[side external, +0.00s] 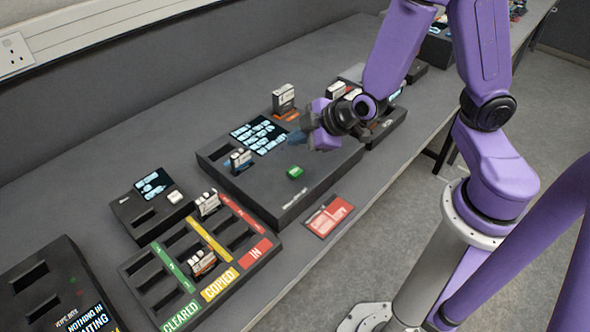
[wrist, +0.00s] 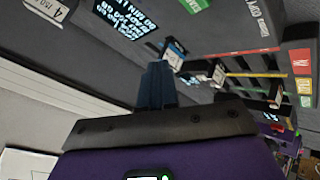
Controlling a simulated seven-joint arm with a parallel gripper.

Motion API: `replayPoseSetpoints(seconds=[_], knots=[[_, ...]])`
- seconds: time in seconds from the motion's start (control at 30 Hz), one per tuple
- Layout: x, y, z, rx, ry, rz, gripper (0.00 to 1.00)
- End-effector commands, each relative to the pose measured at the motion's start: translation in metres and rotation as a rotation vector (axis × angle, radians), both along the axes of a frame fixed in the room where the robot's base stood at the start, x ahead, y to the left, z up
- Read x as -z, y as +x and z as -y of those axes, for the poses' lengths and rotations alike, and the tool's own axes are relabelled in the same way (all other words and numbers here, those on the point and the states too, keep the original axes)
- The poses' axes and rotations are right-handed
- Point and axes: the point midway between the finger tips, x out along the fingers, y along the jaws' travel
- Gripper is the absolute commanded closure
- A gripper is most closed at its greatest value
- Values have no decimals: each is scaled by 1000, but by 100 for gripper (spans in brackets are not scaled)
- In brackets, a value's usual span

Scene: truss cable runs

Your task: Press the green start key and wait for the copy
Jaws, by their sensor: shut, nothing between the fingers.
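The green start key (side external: 295,172) sits on the top of a large dark copier box (side external: 325,178), toward its front. A green patch (wrist: 193,5) at the top edge of the wrist view may be the same key. The copier has a lit screen (side external: 258,135). A card with a blue base (side external: 240,161) stands at the screen's left side, and a card with an orange base (side external: 284,100) stands behind the screen. My gripper (side external: 297,138) is shut and empty over the copier, beyond the key and apart from it. Its dark fingers (wrist: 155,85) show together in the wrist view.
A lane tray (side external: 236,285) marked IN, COPIED and CLEARED stands front left, holding cards (side external: 207,203) upright. A small screen box (side external: 148,205) is behind it. A red sign (side external: 329,216) lies at the table's front edge. Another device (side external: 45,290) is far left.

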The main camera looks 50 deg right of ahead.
Motion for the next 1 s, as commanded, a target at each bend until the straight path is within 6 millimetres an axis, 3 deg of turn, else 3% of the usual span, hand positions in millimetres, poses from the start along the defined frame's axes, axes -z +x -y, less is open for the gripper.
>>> replayPoseSetpoints(seconds=[0.5, 1.0], knots=[[58, -1, 0, -1, -2, -2, 100], [68, 0, 0, -1, 3, -1, 100]])
